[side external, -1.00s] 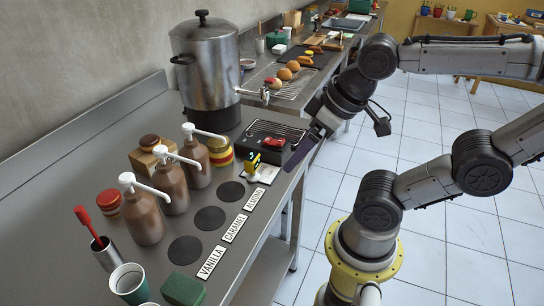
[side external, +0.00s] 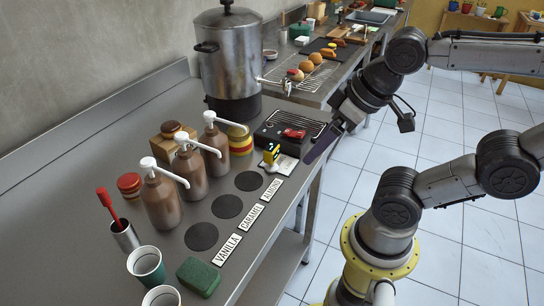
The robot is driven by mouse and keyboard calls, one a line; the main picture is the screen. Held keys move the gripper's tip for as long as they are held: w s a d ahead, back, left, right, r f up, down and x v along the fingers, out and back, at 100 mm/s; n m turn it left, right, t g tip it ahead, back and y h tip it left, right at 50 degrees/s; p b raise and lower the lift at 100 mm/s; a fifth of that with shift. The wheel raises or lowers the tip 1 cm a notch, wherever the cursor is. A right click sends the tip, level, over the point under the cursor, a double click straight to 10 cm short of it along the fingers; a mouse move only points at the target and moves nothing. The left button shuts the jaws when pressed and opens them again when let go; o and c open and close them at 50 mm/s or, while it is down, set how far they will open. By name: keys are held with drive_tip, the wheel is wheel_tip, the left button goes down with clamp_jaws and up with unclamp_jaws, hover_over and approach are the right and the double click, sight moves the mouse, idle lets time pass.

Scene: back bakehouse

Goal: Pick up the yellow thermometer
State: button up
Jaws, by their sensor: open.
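The yellow thermometer (side external: 271,154), with a dark patch on it, stands on or by a pale card (side external: 285,163) near the counter's front edge, just past the row of dark discs. My gripper (side external: 323,145) is to the right of it, at the counter's edge, angled down and left. A long dark purple finger shows, and the other finger is hard to make out. The gripper is open and apart from the thermometer, with nothing seen in it.
A black drip tray (side external: 290,128) with a red item lies just behind the thermometer. Several pump bottles (side external: 190,172) and a large steel urn (side external: 228,62) stand to the left. Labelled dark discs (side external: 227,206) and a green block (side external: 198,277) lie in front.

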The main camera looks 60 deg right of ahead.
drive_tip(key=shift+c, duration=1)
